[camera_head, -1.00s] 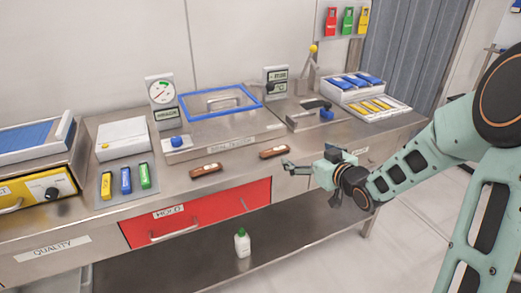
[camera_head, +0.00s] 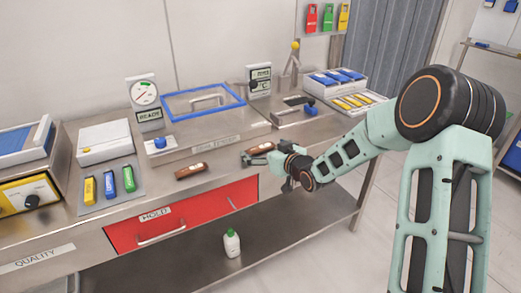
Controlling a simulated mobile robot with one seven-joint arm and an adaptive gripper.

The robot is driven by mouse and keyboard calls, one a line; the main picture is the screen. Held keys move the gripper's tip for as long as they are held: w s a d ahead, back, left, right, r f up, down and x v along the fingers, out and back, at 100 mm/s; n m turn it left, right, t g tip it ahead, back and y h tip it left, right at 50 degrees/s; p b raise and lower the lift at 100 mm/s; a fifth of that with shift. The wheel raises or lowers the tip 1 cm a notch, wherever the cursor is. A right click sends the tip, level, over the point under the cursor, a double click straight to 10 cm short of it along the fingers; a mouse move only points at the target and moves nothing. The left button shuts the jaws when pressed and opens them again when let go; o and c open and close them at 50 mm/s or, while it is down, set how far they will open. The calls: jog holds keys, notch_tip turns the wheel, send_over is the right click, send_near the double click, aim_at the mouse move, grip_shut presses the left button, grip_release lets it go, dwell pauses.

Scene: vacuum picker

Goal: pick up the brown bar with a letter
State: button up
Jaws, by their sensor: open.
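Two brown bars with pale labels lie on the steel worktop. One brown bar (camera_head: 192,171) lies to the left, in the open. The other brown bar (camera_head: 263,148) is to the right, at my gripper's fingers and partly hidden by them. The labels are too small for me to read a letter. My gripper (camera_head: 250,156) is open and reaches in from the right, over the front of the worktop. I cannot tell whether its fingers are around the right bar or only in front of it.
A blue-framed lid (camera_head: 203,101) and gauges stand behind the bars. Colored sticks (camera_head: 108,184) lie on a tray to the left. A red drawer (camera_head: 182,216) is under the front edge. A white bottle (camera_head: 232,243) stands on the lower shelf.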

jog(key=shift+w+a, duration=0.1)
jog(key=shift+w, duration=0.1)
jog(key=c, duration=1.2)
jog(key=shift+o, duration=0.2)
